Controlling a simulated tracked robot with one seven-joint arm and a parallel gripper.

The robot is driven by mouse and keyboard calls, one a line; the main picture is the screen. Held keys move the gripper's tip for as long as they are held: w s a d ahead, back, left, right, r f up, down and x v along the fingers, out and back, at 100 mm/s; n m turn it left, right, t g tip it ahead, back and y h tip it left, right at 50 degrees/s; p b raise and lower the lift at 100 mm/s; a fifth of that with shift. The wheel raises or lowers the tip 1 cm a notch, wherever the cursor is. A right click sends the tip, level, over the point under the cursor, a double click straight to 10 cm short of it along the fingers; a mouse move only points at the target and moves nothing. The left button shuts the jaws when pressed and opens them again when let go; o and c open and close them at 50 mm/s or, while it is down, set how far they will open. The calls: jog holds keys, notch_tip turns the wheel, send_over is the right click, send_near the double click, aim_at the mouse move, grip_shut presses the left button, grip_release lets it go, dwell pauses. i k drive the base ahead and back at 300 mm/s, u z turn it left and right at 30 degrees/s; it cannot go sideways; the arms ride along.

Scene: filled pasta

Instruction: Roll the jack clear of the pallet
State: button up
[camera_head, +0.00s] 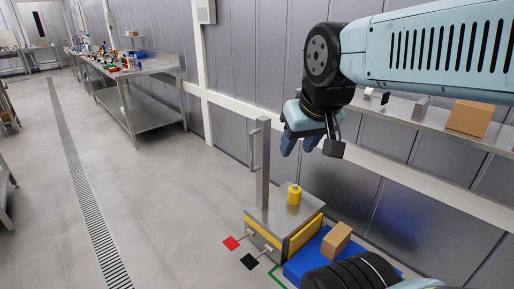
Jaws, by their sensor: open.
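The jack (256,226) is a low grey box with yellow bands, standing on the floor at lower centre. An upright grey post (263,175) with a side handle (252,145) rises from it, and a yellow cylinder (294,194) sits on its top. The blue pallet (296,267) lies just right of the jack, with a brown box (336,240) on it. I cannot tell whether any part of the jack is under the pallet. My gripper (300,146) is open and empty, right of the post's upper part, apart from the handle.
A red square (231,243), a black square (250,262) and a green line (276,274) mark the floor by the jack. A wall shelf (400,109) with a carton (469,118) is behind my arm. Floor to the left is open, with a drain grate (88,205).

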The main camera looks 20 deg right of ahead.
aim_at(275, 217)
jog(key=u, duration=0.2)
jog(key=i, duration=0.9)
jog(key=z, duration=0.1)
